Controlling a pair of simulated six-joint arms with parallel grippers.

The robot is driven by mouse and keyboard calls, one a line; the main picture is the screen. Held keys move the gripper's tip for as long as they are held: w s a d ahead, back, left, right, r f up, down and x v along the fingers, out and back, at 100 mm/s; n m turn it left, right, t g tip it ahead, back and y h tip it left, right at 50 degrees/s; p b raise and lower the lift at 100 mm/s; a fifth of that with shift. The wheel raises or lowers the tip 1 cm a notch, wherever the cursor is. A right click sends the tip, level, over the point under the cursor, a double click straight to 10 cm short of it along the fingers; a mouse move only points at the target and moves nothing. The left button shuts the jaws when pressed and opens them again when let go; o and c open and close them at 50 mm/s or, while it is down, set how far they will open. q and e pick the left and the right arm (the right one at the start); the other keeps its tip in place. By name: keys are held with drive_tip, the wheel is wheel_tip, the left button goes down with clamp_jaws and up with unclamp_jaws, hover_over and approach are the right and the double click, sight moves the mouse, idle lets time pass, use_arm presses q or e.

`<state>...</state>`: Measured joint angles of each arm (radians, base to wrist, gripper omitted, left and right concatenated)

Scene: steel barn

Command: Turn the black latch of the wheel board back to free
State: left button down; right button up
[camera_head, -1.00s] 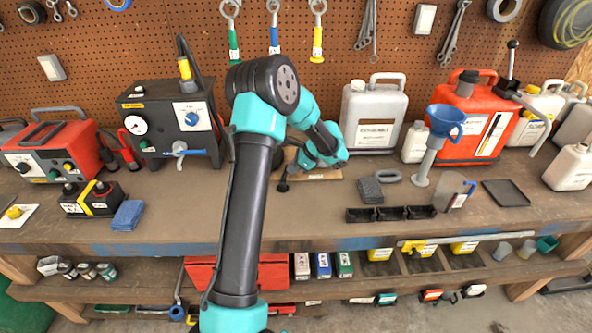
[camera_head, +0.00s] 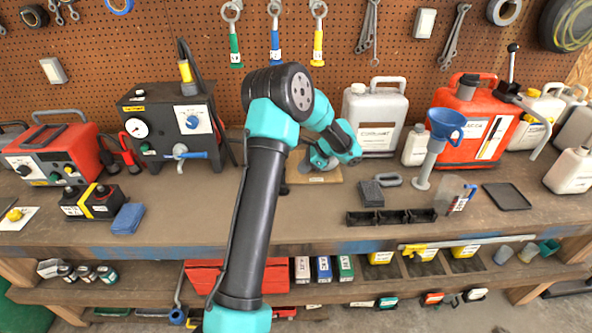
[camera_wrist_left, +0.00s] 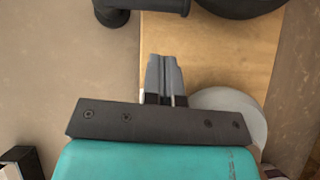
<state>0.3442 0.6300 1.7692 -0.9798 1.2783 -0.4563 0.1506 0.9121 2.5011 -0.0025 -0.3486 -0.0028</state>
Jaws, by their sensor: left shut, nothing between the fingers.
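The wheel board (camera_head: 330,174) is a light wooden board lying on the bench behind my left arm. It also shows in the left wrist view (camera_wrist_left: 238,60). A black bar with a round knob, which looks like the latch (camera_wrist_left: 125,7), sticks out past the board's left edge at the top of the wrist view. My left gripper (camera_wrist_left: 165,62) is shut and empty over the board, just below the bar in that picture and apart from it. A pale grey disc (camera_wrist_left: 250,107) lies partly under the gripper. In the head view the fingertips are hidden. My right gripper is out of view.
A black rounded part (camera_wrist_left: 240,6) is at the top of the wrist view. A black pump box (camera_head: 165,125) stands left of the board and a grey jug (camera_head: 375,115) behind it on the right. A dark sponge block (camera_head: 371,194) and black tray (camera_head: 390,216) lie to the right.

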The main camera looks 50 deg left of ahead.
use_arm(q)
drive_tip(key=v, duration=0.9)
drive_tip(key=shift+a+r, duration=0.25)
drive_tip(key=shift+w, duration=0.1)
